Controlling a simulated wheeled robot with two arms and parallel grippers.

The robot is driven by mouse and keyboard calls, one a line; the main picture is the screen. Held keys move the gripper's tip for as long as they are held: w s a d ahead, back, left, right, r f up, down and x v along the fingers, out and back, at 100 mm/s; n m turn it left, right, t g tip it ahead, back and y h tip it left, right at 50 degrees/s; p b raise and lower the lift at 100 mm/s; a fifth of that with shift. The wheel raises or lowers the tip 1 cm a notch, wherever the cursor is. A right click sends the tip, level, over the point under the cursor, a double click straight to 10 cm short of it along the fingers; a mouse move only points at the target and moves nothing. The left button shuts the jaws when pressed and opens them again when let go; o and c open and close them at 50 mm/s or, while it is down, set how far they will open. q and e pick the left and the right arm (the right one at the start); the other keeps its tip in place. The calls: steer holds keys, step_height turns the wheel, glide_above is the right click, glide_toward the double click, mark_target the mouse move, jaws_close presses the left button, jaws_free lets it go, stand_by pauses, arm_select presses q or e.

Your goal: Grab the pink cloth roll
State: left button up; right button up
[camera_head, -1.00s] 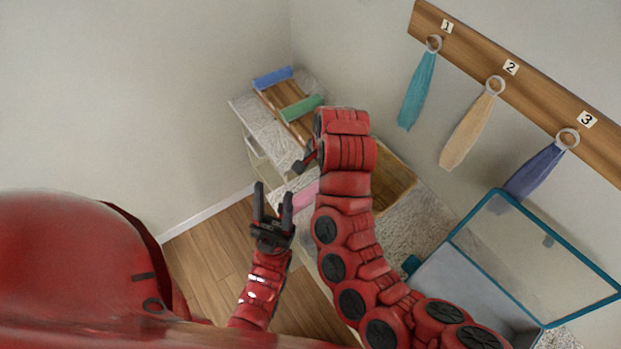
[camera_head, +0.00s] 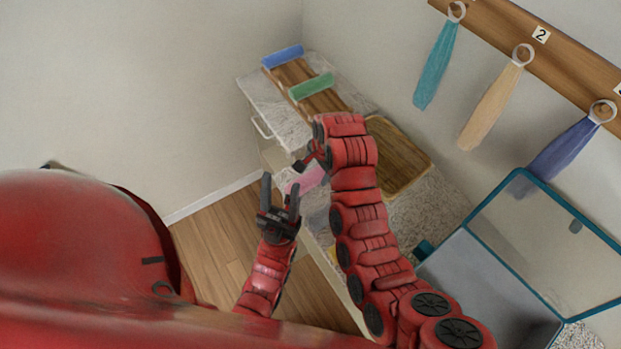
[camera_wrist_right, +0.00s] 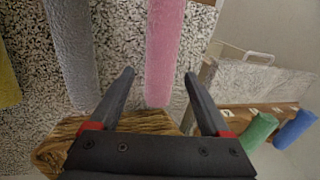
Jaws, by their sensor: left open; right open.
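The pink cloth roll (camera_head: 309,180) lies on the speckled counter, partly hidden behind my arms in the head view. In the right wrist view the pink roll (camera_wrist_right: 165,50) runs lengthwise, its near end in line with the gap between the fingers. My right gripper (camera_wrist_right: 160,75) is open, with one finger to each side of the roll in the picture; I cannot tell its height above it. In the head view my right gripper (camera_head: 306,162) is close to the roll. My left gripper (camera_head: 280,183) is open and empty, pointing up in front of the counter edge.
A grey roll (camera_wrist_right: 70,50) and a yellow roll (camera_wrist_right: 8,80) lie left of the pink one in the wrist view. Green (camera_head: 311,86) and blue (camera_head: 283,56) rolls sit on a wooden rack. A wooden tray (camera_head: 427,161) and a teal-rimmed bin (camera_head: 470,228) stand right.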

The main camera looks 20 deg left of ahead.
mark_target(315, 173)
steer(key=p+x, duration=0.2)
steer(key=x, duration=0.1)
steer(key=shift+w+a+f+p, duration=0.1)
steer(key=shift+w+f+p, duration=0.1)
steer(key=shift+p, duration=0.1)
steer(key=shift+a+f, duration=0.1)
steer(key=shift+f, duration=0.6)
steer(key=c, duration=1.2)
steer(key=shift+o, duration=0.2)
steer(key=shift+r, duration=0.15)
